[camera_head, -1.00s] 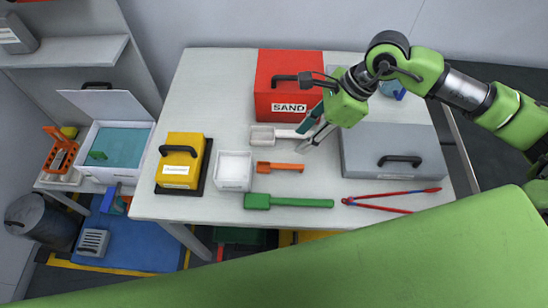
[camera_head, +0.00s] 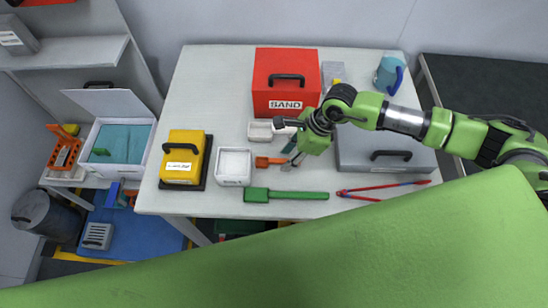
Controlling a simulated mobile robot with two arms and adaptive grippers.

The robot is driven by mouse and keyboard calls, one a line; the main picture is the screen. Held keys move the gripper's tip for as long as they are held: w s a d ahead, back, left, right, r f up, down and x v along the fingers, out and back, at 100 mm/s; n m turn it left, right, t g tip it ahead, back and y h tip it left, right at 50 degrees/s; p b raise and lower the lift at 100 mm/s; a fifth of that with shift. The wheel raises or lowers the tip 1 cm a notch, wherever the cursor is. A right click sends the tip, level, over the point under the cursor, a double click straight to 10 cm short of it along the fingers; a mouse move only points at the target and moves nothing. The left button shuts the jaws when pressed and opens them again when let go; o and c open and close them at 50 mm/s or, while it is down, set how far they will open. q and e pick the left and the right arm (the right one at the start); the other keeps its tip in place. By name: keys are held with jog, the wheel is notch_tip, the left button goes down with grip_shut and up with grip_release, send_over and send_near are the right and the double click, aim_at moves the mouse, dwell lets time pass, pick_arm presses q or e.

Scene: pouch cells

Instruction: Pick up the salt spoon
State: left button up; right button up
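Several scoops lie on the white table: a small orange one (camera_head: 268,162), a white one (camera_head: 260,131) above it and a long green one (camera_head: 286,195) below. No label shows which is the salt spoon. The orange one lies just right of a square white tub (camera_head: 234,166) with white contents. My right gripper (camera_head: 290,156) points down-left at the right end of the orange spoon's handle. Its fingers look apart, and contact with the handle cannot be told. It hides the white scoop's handle. My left gripper is not in view.
A red SAND box (camera_head: 286,66) stands behind the gripper. A grey case (camera_head: 386,150) is to its right, and red-blue tongs (camera_head: 385,190) lie in front. A yellow box (camera_head: 182,158) stands left of the tub. A blue mug (camera_head: 389,75) is at the back right.

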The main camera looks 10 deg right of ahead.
jog(key=shift+a+f, duration=0.2)
jog(key=shift+f, duration=0.35)
grip_shut()
jog(key=shift+r, duration=0.15)
